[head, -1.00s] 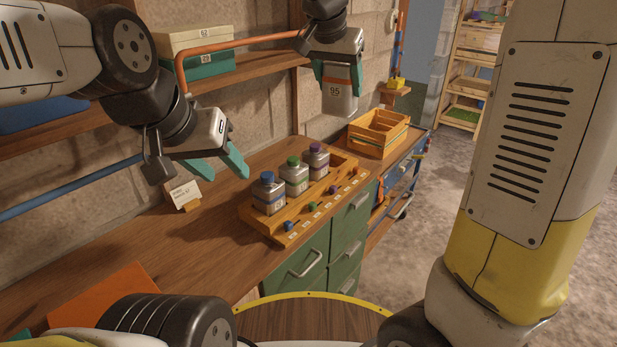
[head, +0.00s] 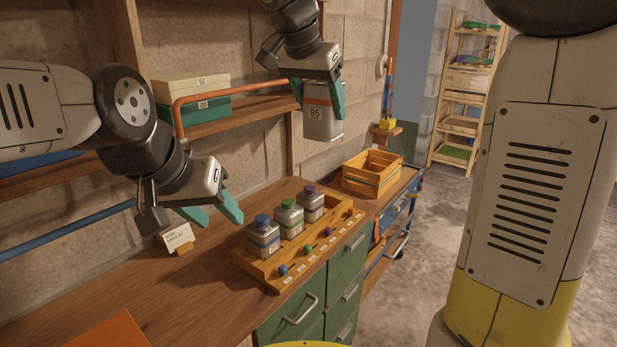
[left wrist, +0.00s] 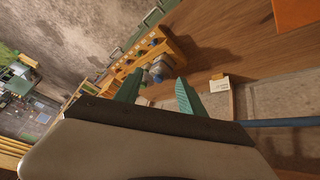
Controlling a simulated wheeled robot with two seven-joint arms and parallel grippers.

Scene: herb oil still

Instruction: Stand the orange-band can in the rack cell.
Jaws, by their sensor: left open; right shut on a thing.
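The can (head: 323,124), pale metal with an orange band and the number 95, hangs upright in the air. My right gripper (head: 318,98) is shut on its upper part from above. Below it on the bench is a wooden rack (head: 262,273) holding three bottles with blue (head: 262,221), green (head: 288,204) and purple (head: 309,189) caps. A wooden slatted crate (head: 370,177) stands to its right; its inside is largely hidden.
A small card (head: 178,237) stands on the bench under my left gripper. A shelf with stacked boxes (head: 190,98) and an orange rail (head: 230,88) lies behind. An orange sheet (head: 112,332) lies at the front left. The bench between it and the rack is clear.

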